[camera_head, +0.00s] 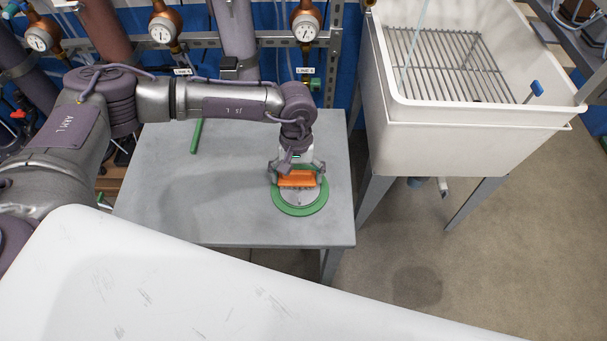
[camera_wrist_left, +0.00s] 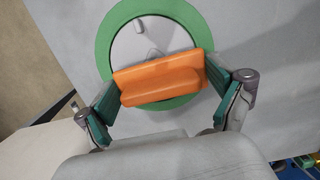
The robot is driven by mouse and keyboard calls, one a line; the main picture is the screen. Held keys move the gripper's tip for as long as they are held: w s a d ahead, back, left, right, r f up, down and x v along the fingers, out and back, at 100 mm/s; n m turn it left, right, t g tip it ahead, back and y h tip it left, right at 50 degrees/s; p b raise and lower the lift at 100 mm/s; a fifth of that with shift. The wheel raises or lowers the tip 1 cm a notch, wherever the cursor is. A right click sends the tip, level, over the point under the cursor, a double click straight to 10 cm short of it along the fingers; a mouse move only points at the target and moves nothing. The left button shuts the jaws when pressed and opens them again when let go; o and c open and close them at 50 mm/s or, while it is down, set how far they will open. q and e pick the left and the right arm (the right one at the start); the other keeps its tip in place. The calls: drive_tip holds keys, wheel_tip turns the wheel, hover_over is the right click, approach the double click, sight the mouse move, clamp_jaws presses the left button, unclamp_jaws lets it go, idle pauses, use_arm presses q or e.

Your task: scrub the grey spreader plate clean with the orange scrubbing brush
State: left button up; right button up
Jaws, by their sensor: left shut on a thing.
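My left gripper (camera_head: 297,172) is shut on the orange scrubbing brush (camera_head: 297,180). In the left wrist view the brush (camera_wrist_left: 158,80) lies crosswise between the two fingers. The grey spreader plate (camera_head: 299,198) is a round disc on a green ring on the grey table. The brush is over the plate and hides part of it; I cannot tell for sure whether the bristles touch it. In the left wrist view the plate (camera_wrist_left: 150,40) shows a pale mark or fitting near its top. My right gripper is not in view.
The grey table (camera_head: 220,215) is mostly bare, with a green rod-like thing (camera_head: 196,136) near its back edge. A white sink (camera_head: 470,135) with a wire rack (camera_head: 440,62) stands to the right. Columns with gauges (camera_head: 305,27) line the back.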

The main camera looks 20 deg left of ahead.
use_arm(q)
drive_tip(key=shift+s+a, duration=0.15)
drive_tip(key=shift+a, duration=0.3)
drive_tip(key=shift+w+d+b, duration=0.25)
drive_tip(key=shift+d+b, duration=0.35)
drive_tip(key=shift+d, duration=0.25)
drive_tip(key=shift+w+d+r+b, duration=0.1)
drive_tip(key=shift+w+d+b, duration=0.1)
drive_tip(key=shift+d+b, duration=0.3)
